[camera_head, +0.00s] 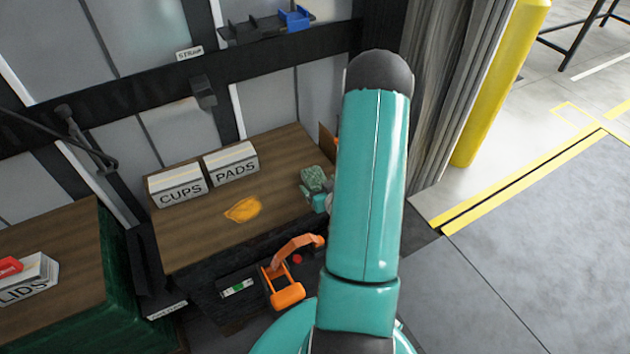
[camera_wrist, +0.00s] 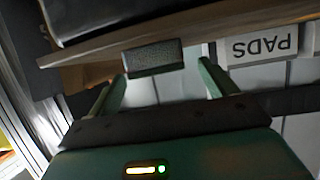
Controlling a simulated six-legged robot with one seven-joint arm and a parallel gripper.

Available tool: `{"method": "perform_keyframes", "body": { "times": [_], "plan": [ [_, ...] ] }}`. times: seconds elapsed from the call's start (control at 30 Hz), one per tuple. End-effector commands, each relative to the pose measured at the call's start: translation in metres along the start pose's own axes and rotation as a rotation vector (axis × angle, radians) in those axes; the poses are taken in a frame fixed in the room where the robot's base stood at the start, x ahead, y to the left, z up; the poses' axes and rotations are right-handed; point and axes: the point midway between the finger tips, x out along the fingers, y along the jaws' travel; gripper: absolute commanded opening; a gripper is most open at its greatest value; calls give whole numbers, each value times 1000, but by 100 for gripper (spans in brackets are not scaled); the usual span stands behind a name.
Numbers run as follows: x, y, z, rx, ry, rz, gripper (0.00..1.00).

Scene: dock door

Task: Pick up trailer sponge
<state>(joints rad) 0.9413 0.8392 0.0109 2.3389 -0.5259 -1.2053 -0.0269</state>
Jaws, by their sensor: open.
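The green sponge (camera_head: 314,178) lies near the right end of the wooden trailer bed, beside my upper arm in the head view. In the wrist view the sponge (camera_wrist: 153,57) is a dark, textured block just beyond my fingertips and roughly between them. My gripper (camera_wrist: 162,82) is open, with one finger on each side and nothing held. In the head view only a small teal part of my gripper (camera_head: 319,202) shows, just below the sponge. My arm hides the rest. I cannot tell whether a fingertip touches the sponge.
Boxes labelled CUPS (camera_head: 180,188) and PADS (camera_head: 232,163) stand left of the sponge. A flat orange patch (camera_head: 243,209) lies in front of them. An orange tool (camera_head: 287,287) and a level (camera_head: 237,288) lie lower down. A yellow post (camera_head: 497,90) stands at the right.

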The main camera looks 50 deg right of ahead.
Motion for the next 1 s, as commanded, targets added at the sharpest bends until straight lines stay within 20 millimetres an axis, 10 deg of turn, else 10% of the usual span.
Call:
{"method": "perform_keyframes", "body": {
  "times": [0.57, 0.83, 1.0],
  "plan": [
    [49, 2, -1, 0, 0, 0, 85],
    [49, 2, -1, -1, 0, -1, 38],
    [49, 2, -1, -1, 0, -1, 37]
  ]
}}
